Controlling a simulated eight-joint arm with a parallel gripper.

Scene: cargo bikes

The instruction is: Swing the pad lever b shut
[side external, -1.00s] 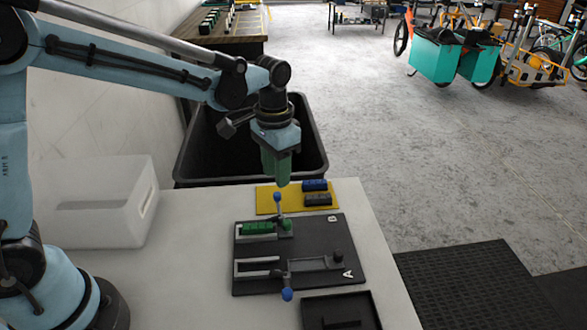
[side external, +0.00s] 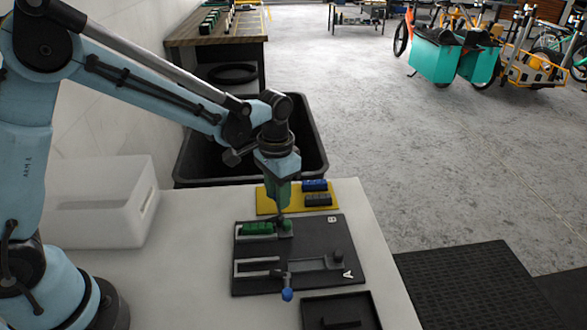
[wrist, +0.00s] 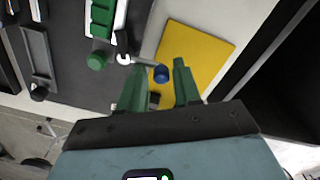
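The dark fixture plate (side external: 325,236) lies on the white table, marked B in its far row and A in its near row. Green pads (side external: 258,228) sit in the B row; they also show in the wrist view (wrist: 102,18). Lever b is a thin grey arm (wrist: 140,61) pointing out over the plate's edge toward the yellow mat, with a blue knob (wrist: 161,74) at its end. My gripper (wrist: 160,63) is open, its green fingers on either side of the knob, with small gaps visible. In the side view my gripper (side external: 281,208) is low over lever b and hides the knob.
Lever A's blue knob (side external: 287,294) sticks out at the plate's near edge. A yellow mat (side external: 265,201) holds a blue and a grey block behind the plate. A black tray (side external: 340,311) lies in front, and a white box (side external: 100,213) stands left.

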